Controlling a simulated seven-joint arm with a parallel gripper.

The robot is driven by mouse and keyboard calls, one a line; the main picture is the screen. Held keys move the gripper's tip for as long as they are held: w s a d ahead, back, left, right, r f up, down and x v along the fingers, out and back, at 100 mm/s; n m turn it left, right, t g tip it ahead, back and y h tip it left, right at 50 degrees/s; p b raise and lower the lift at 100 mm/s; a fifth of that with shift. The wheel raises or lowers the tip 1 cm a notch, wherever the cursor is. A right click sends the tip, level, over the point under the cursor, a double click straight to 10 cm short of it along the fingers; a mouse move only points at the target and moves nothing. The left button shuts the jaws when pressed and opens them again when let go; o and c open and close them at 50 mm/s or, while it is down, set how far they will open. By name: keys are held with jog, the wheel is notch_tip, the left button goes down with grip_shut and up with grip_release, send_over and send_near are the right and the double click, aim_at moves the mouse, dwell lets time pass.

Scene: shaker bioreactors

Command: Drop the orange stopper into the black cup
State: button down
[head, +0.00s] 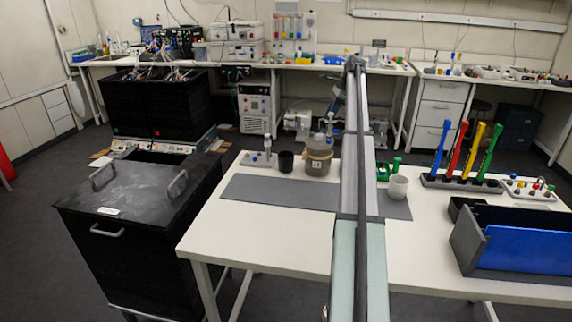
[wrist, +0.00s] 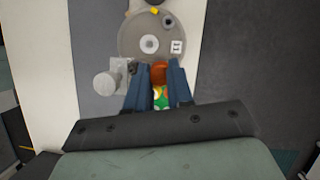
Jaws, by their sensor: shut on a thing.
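The black cup (head: 286,161) stands upright on the table at the back left, beside a lidded brown vessel (head: 318,158). I cannot make out the black cup for sure in the wrist view. My gripper (wrist: 159,72) has dark blue fingers, shut on the orange stopper (wrist: 159,74). The stopper shows between the fingertips, with a green and white thing just behind it. The fingertips point toward a round grey lid (wrist: 130,42). In the head view my arm hides the gripper and the stopper.
A white cup (head: 398,187) stands right of my arm. Coloured pipettes (head: 471,152) stand in a rack, with a blue-fronted bin (head: 525,252) nearer. A small stand (head: 259,158) is left of the black cup.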

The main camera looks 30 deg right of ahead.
jog(key=w+a+f+n, duration=0.1)
jog(key=w+a+f, duration=0.1)
jog(key=w+a, duration=0.35)
jog(key=w+a+f, duration=0.2)
jog(key=w+a, duration=0.1)
jog(key=a, duration=0.5)
jog(key=shift+m, duration=0.5)
jog(key=f, duration=0.5)
jog(key=shift+w+d+f, duration=0.15)
jog(key=shift+w+f, duration=0.1)
jog(key=shift+f, duration=0.15)
jog(key=c, duration=0.9)
grip_release()
jog(key=v, duration=1.4)
jog(key=shift+s+f, duration=0.1)
